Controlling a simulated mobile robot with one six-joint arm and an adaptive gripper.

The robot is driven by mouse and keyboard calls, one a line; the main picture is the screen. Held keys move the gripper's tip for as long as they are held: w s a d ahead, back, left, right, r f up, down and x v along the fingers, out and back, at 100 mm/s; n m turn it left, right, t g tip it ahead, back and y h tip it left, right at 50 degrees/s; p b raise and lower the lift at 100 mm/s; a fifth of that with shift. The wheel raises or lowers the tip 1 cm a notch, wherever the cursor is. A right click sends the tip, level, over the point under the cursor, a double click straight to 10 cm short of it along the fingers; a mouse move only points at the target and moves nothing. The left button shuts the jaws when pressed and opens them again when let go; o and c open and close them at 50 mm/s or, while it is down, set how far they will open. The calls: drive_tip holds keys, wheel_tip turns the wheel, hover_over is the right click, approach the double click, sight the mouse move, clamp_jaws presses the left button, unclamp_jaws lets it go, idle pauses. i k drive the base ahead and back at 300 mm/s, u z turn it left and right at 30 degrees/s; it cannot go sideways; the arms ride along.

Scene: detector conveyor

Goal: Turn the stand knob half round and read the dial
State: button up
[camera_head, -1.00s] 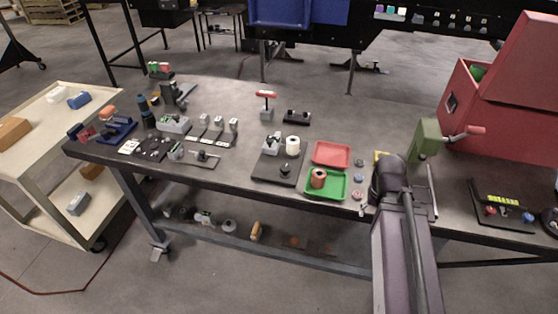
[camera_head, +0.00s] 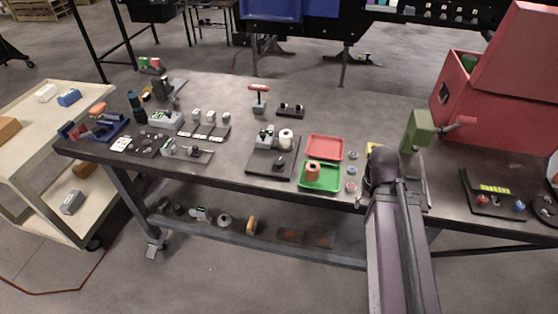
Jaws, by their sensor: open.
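A black stand plate (camera_head: 262,168) lies on the middle of the dark table. On it are a small grey unit (camera_head: 265,137), a white cylinder (camera_head: 285,139) and a dark knob-like piece (camera_head: 280,161) near its front. I cannot make out a dial face or any reading at this size. My arm reaches up from the bottom right, with its dark joint right of the green tray. My gripper cannot be made out; it seems hidden by the arm. No part of my arm touches the stand.
A red tray (camera_head: 324,147) and a green tray (camera_head: 331,186) holding an orange-brown cylinder (camera_head: 312,172) lie between stand and arm. A green crank device (camera_head: 418,132) and red box (camera_head: 490,112) stand right. A T-handled tool (camera_head: 259,100) stands behind. Several fixtures fill the left.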

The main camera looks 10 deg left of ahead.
sight(279, 162)
drive_tip(key=z, duration=1.7)
drive_tip(key=k, duration=0.45)
drive_tip(key=u, duration=1.6)
